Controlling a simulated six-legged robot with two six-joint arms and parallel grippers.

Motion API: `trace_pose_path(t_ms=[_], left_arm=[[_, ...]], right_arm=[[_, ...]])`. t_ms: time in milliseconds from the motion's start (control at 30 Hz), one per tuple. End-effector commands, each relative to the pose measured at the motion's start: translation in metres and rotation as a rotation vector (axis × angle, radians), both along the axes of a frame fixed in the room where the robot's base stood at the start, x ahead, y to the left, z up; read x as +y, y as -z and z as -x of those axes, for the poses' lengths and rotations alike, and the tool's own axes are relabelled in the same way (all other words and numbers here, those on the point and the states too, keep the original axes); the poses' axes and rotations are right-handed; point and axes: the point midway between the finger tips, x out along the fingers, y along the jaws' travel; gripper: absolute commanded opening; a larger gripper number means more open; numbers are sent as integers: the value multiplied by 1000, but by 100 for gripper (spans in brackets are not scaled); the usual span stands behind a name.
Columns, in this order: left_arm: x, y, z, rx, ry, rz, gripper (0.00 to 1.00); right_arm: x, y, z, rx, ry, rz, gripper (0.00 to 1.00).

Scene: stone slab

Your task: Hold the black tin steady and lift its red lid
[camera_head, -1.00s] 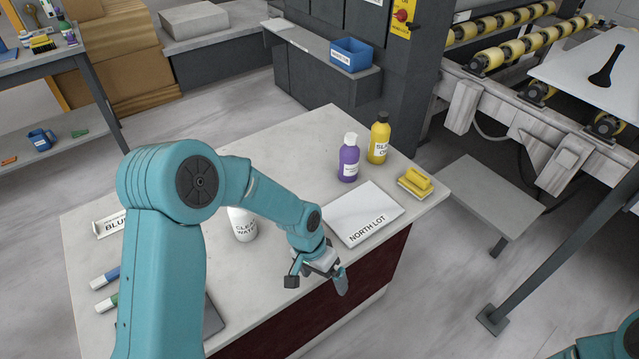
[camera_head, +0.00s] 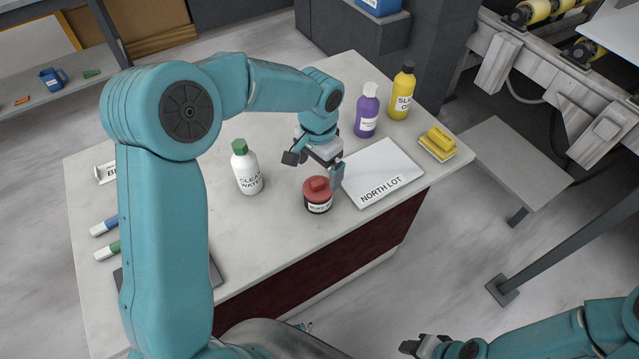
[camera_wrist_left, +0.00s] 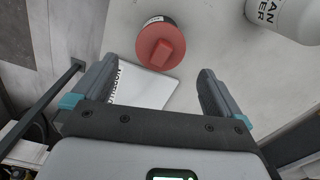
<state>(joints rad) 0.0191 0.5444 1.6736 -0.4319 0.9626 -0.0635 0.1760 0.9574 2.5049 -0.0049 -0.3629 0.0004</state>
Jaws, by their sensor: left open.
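The black tin (camera_head: 318,204) stands upright on the stone slab (camera_head: 250,228) near its front edge. Its red lid (camera_head: 317,189), with a raised block handle, sits on top. In the left wrist view the red lid (camera_wrist_left: 161,46) lies ahead of the fingers, with a bit of the black tin (camera_wrist_left: 156,23) beyond it. My left gripper (camera_head: 312,168) is open and empty, just behind and above the tin, apart from it as far as I can tell; its fingers also show in the wrist view (camera_wrist_left: 150,90). My right gripper (camera_head: 426,346) is at the bottom edge, away from the slab; its jaws are unclear.
A white bottle labelled clean water (camera_head: 247,169) stands left of the tin. The white North Lot board (camera_head: 382,173) lies close on its right. A purple bottle (camera_head: 367,112), a yellow bottle (camera_head: 402,93) and a yellow sponge (camera_head: 438,141) are farther right.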

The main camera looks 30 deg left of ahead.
Motion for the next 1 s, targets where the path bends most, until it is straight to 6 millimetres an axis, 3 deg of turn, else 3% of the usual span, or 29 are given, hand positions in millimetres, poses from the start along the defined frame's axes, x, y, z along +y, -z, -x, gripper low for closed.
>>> trace_pose_path(t_ms=[200, 400, 600, 867, 1000], left_arm=[[1, 49, 0, 4, 0, 1, 100], [1, 81, -2, 2, 0, 0, 100], [1, 94, -5, 0, -1, 0, 100], [1, 95, -5, -1, -1, 0, 100], [1, 95, -5, -1, -1, 1, 58]], right_arm=[[0, 0, 0, 0, 0, 0, 43], [0, 0, 0, 0, 0, 0, 43], [0, 0, 0, 0, 0, 0, 43], [0, 0, 0, 0, 0, 0, 43], [0, 0, 0, 0, 0, 0, 43]])
